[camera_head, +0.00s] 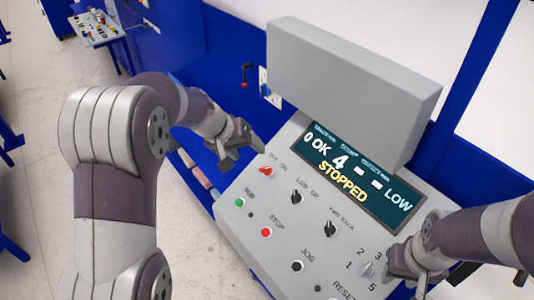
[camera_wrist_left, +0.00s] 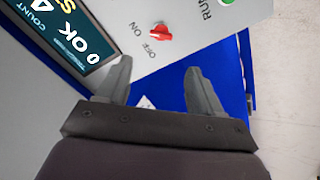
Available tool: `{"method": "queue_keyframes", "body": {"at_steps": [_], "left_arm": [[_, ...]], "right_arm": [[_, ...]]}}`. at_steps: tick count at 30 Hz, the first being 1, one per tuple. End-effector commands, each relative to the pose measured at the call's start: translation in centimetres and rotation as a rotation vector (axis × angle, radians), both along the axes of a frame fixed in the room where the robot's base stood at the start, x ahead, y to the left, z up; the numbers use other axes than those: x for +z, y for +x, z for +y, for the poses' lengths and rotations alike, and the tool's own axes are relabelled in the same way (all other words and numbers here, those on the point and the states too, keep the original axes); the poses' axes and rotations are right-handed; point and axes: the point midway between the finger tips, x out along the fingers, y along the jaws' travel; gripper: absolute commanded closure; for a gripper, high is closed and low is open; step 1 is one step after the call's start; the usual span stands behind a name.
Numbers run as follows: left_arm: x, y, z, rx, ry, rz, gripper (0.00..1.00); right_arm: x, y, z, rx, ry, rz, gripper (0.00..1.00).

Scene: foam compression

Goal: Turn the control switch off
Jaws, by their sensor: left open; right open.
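The control switch is a red knob (camera_head: 267,170) marked OFF and ON, at the upper left of the grey sloping control panel (camera_head: 240,196). In the left wrist view the red knob (camera_wrist_left: 160,34) lies beyond the fingertips, between their lines. I cannot tell which mark it points to. My left gripper (camera_head: 243,154) is open and empty, just up and left of the knob in the head view, apart from it. Its fingers (camera_wrist_left: 158,68) are spread in the left wrist view. My right gripper (camera_head: 408,280) is open over the panel's lower right; its fingertips are partly hard to make out.
The panel has a display (camera_head: 362,178) reading STOPPED, a green RUN button (camera_head: 240,202), a red STOP button (camera_head: 266,232) and black knobs (camera_head: 296,197). A large grey box (camera_head: 345,85) rises behind the display. Open floor (camera_head: 40,130) lies to the left.

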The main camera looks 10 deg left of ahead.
Motion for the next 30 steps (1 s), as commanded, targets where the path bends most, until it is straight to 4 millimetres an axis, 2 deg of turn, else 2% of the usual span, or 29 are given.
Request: {"method": "queue_keyframes", "body": {"at_steps": [4,9,12,18,25,26,30], "left_arm": [[-2.9,1.4,-1.3,-0.002,0.000,0.008,0.34],[-6.5,3.3,-2.6,-0.001,0.000,0.004,0.34],[-8.0,4.0,-3.1,-0.001,0.001,0.003,0.34],[-9.3,4.6,-3.5,0.000,0.001,0.001,0.34],[-9.4,4.6,-3.5,0.000,0.001,0.000,0.34],[-9.4,4.6,-3.5,0.000,0.001,0.000,0.41],[-9.4,4.6,-3.5,0.000,0.001,0.000,0.86]], "right_arm": [[1.6,0.0,0.0,0.000,0.000,0.000,0.57],[2.6,0.0,0.0,0.000,0.000,0.000,0.57],[3.0,0.0,0.0,0.000,0.000,0.000,0.57],[3.2,0.0,0.0,0.000,0.000,0.000,0.57],[3.1,0.0,0.0,0.000,0.000,0.000,0.57],[3.1,0.0,0.0,0.000,0.000,0.000,0.57],[3.1,0.0,0.0,0.000,0.000,0.000,0.57]]}}
